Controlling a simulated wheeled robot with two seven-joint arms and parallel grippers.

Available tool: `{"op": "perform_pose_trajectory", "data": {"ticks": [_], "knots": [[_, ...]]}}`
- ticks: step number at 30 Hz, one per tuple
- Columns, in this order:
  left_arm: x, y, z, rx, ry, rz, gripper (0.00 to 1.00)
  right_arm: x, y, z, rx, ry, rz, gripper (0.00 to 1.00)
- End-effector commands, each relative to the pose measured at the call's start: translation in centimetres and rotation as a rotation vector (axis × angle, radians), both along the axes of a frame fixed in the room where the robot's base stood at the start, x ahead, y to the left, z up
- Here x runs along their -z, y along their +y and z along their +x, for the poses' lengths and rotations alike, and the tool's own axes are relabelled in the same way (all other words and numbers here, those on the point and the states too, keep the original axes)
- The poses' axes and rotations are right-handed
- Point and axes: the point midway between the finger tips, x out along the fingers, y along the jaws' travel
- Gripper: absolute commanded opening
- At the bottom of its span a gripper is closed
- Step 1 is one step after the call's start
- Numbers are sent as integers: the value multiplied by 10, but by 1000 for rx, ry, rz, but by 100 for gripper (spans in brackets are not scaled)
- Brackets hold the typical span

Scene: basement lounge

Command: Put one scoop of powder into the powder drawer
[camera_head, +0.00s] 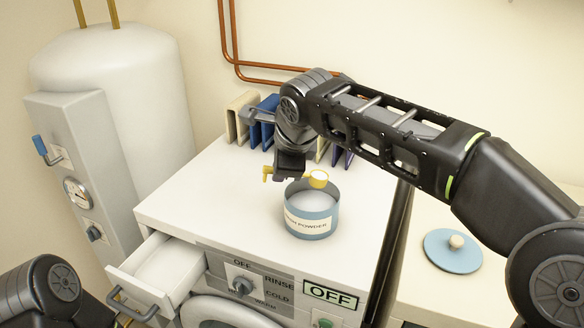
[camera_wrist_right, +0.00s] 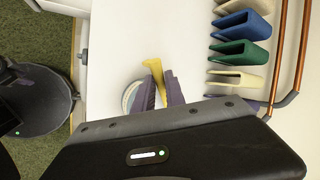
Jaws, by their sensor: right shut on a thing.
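My right gripper (camera_head: 290,168) is shut on a yellow scoop (camera_head: 318,180), above the back rim of the powder tub (camera_head: 312,224). The scoop's pale bowl points right and its handle sticks out left; whether it holds powder is unclear. The tub is blue-grey, open, labelled as powder, with white powder inside. In the right wrist view, the scoop (camera_wrist_right: 156,72) sits between the fingers, with the tub (camera_wrist_right: 129,96) partly hidden behind them. The white powder drawer (camera_head: 165,274) is pulled out at the machine's front left and looks empty. My left gripper is not visible, only part of its arm.
The tub stands on the white machine top (camera_head: 215,205). A blue lid (camera_head: 452,254) with a knob lies on a lower surface at right. Several coloured upright holders (camera_wrist_right: 244,54) line the wall. A white tank (camera_head: 115,90) stands left. The machine top between tub and drawer is clear.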

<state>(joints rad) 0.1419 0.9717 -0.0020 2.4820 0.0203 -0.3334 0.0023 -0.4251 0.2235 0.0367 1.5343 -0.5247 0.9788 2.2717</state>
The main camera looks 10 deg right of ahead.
Motion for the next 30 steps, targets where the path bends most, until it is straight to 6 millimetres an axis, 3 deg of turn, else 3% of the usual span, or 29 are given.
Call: {"op": "perform_pose_trajectory", "data": {"ticks": [12, 30], "knots": [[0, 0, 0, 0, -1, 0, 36, -24, 16, 0, -1, 2, -124, 0], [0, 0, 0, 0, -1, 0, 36, -27, 17, 0, 1, 3, -136, 0]]}}
